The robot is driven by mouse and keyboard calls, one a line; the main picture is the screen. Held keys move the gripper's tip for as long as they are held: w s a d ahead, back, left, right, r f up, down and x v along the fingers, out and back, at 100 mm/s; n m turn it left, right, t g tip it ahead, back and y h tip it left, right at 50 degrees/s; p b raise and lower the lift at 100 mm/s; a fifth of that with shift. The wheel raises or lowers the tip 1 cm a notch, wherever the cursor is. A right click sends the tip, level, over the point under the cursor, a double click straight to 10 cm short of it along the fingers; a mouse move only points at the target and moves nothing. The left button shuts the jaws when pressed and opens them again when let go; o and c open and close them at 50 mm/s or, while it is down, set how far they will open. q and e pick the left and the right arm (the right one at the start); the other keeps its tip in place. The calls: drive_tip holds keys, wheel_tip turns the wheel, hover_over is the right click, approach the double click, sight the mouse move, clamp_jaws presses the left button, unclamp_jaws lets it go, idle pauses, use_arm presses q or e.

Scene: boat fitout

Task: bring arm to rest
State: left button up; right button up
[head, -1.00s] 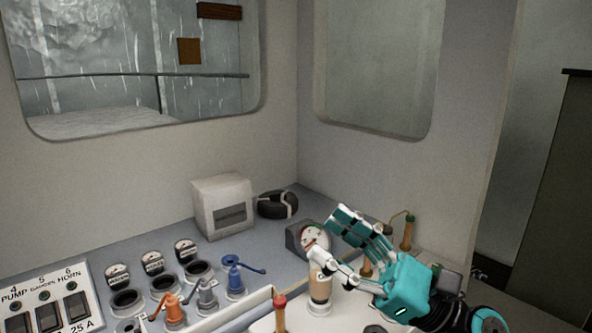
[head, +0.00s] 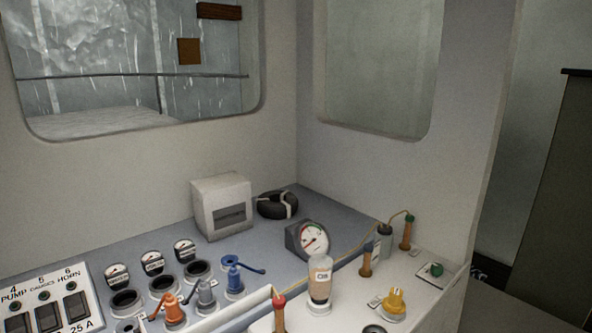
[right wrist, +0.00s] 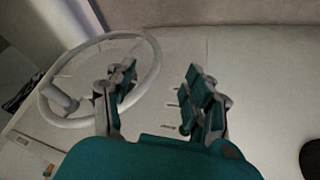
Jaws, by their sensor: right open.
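My right gripper (right wrist: 160,95) shows in the right wrist view, its teal and grey fingers spread apart with nothing between them. Beyond the fingers is a pale panel surface. A white steering wheel (right wrist: 150,75) with a knob on its rim lies behind and left of the fingers; I cannot tell whether they touch. Neither gripper shows in the head view now.
The head view shows a console with several valve handles, including a blue one (head: 232,274) and a yellow one (head: 395,302).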

drive_tip(key=s+f+g+b, duration=0.2)
drive_tip(key=s+f+b, duration=0.1)
drive_tip(key=f, duration=1.3)
drive_tip(key=s+f+g+b, duration=0.1)
drive_tip(key=s+f+b, duration=0.1)
drive_tip(key=f, duration=1.5)
drive_tip(key=s+d+f+g+b, duration=0.1)
drive_tip(key=s+f+b, duration=0.4)
drive_tip(key=s+f, duration=1.2)
wheel_tip(320, 180, down, 4)
drive_tip(key=shift+d+r+m, duration=0.1)
drive_tip(key=shift+d+m, duration=0.2)
drive_tip(key=shift+d, duration=0.35)
drive_tip(key=shift+s, duration=0.1)
